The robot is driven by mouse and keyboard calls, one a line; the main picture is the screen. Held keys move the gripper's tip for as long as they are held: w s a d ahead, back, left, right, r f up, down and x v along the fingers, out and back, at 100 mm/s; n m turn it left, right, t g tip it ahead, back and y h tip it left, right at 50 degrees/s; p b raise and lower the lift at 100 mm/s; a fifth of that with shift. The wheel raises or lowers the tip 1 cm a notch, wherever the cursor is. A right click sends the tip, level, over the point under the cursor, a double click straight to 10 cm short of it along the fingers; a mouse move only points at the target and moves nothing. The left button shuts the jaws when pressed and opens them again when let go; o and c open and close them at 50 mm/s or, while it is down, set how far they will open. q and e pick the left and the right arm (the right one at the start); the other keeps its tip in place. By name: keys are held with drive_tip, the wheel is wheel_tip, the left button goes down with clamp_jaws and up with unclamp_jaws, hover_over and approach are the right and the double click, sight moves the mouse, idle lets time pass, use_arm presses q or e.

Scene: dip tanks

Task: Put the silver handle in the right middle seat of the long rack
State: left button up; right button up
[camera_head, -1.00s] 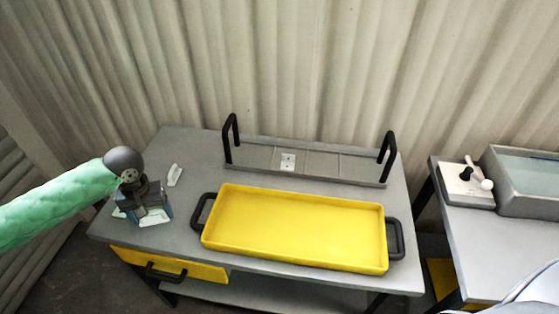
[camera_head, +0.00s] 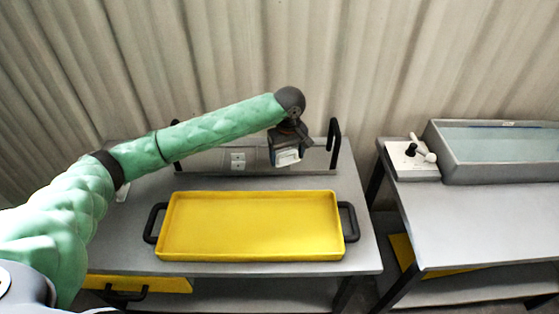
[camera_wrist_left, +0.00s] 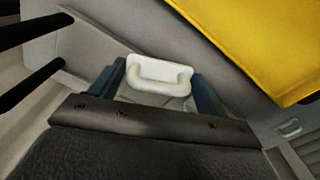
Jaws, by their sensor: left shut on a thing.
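My left gripper (camera_head: 286,158) is shut on the silver handle, which looks pale, almost white. In the left wrist view the silver handle (camera_wrist_left: 158,78) sits between the two blue-grey fingers, its loop facing the camera. The gripper is over the right middle part of the long rack (camera_head: 205,161), a grey tray with a black upright at each end. Whether the handle touches the rack cannot be told. The arm and gripper hide part of the rack. A pale plate (camera_head: 238,158) with small dark marks sits left of the gripper in the rack. My right gripper is not in view.
A yellow tray (camera_head: 250,225) with black side handles lies in front of the rack. A small pale piece (camera_head: 122,191) lies at the table's left. A second table at right holds a control box (camera_head: 412,160) and a tank (camera_head: 490,150). A corrugated wall stands behind.

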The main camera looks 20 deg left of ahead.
use_arm(q)
drive_tip(key=w+d+r+n, duration=0.1)
drive_tip(key=w+d+n, duration=0.2)
drive_tip(key=w+n, duration=0.1)
drive_tip(key=shift+n, duration=0.3)
drive_tip(key=w+a+f+p, duration=0.1)
drive_tip(key=a+f, duration=0.1)
drive_tip(key=a, duration=0.1)
drive_tip(key=w+a+f+p, duration=0.1)
drive_tip(key=w+a+f, duration=0.1)
drive_tip(key=a, duration=0.2)
drive_tip(key=w+a+f+p, duration=0.2)
drive_tip(key=a, duration=0.1)
drive_tip(key=shift+w+a+f, duration=0.1)
drive_tip(key=shift+a+f, duration=0.25)
drive_tip(key=shift+f, duration=0.05)
drive_tip(key=shift+f+p, duration=0.95)
drive_tip(key=shift+f, duration=1.05)
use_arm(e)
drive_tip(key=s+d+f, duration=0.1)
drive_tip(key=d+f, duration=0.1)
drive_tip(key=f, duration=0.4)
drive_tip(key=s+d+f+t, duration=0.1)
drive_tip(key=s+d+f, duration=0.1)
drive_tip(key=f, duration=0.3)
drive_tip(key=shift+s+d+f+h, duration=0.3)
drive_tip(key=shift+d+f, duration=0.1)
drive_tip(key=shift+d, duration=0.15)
